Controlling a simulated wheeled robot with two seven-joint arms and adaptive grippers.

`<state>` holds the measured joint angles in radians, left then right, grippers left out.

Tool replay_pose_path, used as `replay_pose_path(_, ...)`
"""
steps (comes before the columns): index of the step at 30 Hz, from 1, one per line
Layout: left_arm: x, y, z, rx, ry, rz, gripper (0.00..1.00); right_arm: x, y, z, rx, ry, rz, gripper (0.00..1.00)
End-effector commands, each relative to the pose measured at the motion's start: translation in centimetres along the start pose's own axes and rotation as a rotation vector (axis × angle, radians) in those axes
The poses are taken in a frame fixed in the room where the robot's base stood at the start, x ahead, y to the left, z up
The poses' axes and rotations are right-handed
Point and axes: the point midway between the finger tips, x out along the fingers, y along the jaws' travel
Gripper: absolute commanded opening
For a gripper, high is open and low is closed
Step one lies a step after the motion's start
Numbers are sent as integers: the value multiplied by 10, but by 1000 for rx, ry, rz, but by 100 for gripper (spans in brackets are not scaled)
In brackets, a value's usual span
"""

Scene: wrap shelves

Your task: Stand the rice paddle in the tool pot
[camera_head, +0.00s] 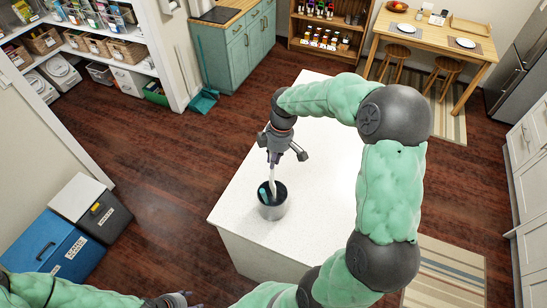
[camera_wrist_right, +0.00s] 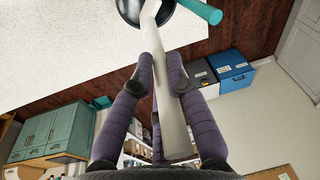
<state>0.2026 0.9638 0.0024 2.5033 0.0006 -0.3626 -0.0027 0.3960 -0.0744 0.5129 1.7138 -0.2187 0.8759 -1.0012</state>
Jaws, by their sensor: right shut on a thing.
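The tool pot (camera_head: 273,211) is a grey metal cylinder standing on the white counter. A teal-handled tool (camera_head: 263,194) leans in it, and its handle also shows in the wrist view (camera_wrist_right: 203,11). My right gripper (camera_head: 273,162) is above the pot, pointing down, shut on the pale rice paddle (camera_head: 272,179). In the wrist view the paddle (camera_wrist_right: 170,110) runs between the purple fingers toward the dark pot (camera_wrist_right: 130,10). Its lower end is at or inside the pot mouth; its depth is unclear. My left gripper (camera_head: 172,300) is low at the bottom edge, partly cut off.
The white counter (camera_head: 315,150) is otherwise bare around the pot, partly hidden by my right arm. Blue and black bins (camera_head: 55,245) stand on the floor at left. A dining table (camera_head: 420,40) and shelves are further back.

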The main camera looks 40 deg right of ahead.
Motion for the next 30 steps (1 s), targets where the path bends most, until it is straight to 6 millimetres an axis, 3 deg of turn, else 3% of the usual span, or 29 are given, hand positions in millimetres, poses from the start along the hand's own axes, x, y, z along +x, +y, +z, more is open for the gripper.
replay_pose_path(30,49,-17,-2,0,0,0,52,70,5,10,0,-1,-1,0)
